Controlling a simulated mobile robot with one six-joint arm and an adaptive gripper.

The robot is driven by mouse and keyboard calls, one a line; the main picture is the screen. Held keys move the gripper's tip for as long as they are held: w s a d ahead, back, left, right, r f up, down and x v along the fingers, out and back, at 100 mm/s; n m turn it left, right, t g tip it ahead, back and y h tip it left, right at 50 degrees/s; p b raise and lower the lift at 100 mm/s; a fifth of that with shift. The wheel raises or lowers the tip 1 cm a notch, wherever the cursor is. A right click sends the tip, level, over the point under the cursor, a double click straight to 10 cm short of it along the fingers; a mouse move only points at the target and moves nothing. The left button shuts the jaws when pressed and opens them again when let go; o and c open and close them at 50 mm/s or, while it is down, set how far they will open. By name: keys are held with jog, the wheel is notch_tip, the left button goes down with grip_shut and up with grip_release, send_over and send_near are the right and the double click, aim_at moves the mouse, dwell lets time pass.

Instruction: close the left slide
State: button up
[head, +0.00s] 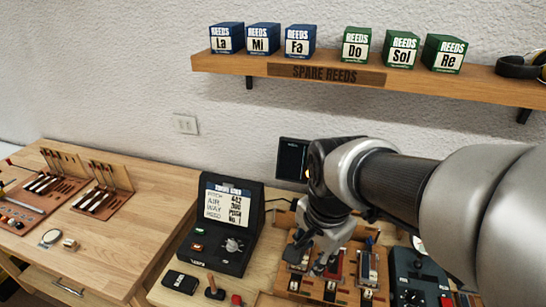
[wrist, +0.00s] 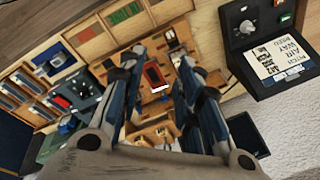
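A wooden block (head: 282,270) on the table carries a row of slides with small number tags at its front. A red slide (head: 335,264) is in the middle and a dark slide with a pale face (head: 369,267) is at the right. The left slide is mostly hidden by my gripper (head: 306,263), so I cannot tell how far open it is. In the wrist view, my gripper (wrist: 156,55) has its two fingers apart. The red slide (wrist: 154,76) shows between them, below the fingertips. I cannot tell whether a finger touches anything.
A dark control box (head: 222,230) with a printed card stands left of the block. Another dark box (head: 416,275) is at the right. Small items (head: 181,282) lie at the front. A shelf (head: 325,75) with reed boxes hangs above. The left table (head: 130,225) has open room.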

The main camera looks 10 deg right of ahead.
jog(key=shift+s+r+n, duration=0.35)
jog(key=shift+s+n, duration=0.3)
jog(key=shift+n, duration=0.15)
jog(key=n+g+p, duration=0.2)
jog(key=n, duration=2.2)
send_over(294, 284)
notch_tip(294, 284, down, 10)
notch_tip(294, 284, down, 17)
jog(key=b, duration=0.5)
jog(key=shift+f, duration=0.1)
